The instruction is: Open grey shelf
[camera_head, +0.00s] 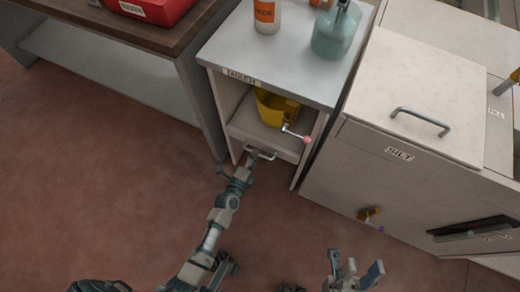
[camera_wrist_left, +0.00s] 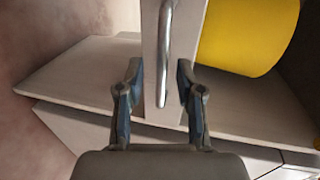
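The grey shelf (camera_head: 272,136) is a pale board inside the open-fronted cabinet, with a yellow bucket on it. Its front carries a metal handle (camera_head: 262,153). My left gripper (camera_head: 250,160) is at this handle, reaching up from below. In the left wrist view the handle (camera_wrist_left: 166,50) runs between the two fingers of the left gripper (camera_wrist_left: 159,75), with gaps on both sides, so the gripper is open around it. I cannot tell whether the shelf is pulled out at all. My right gripper (camera_head: 354,274) is open and empty at the bottom of the head view.
The yellow bucket (camera_head: 276,108) also fills the upper right of the wrist view. A rod with a pink tip (camera_head: 306,140) sticks out beside it. Bottles stand on the cabinet top (camera_head: 285,62). A pale chest (camera_head: 350,165) stands right. The reddish floor in front is clear.

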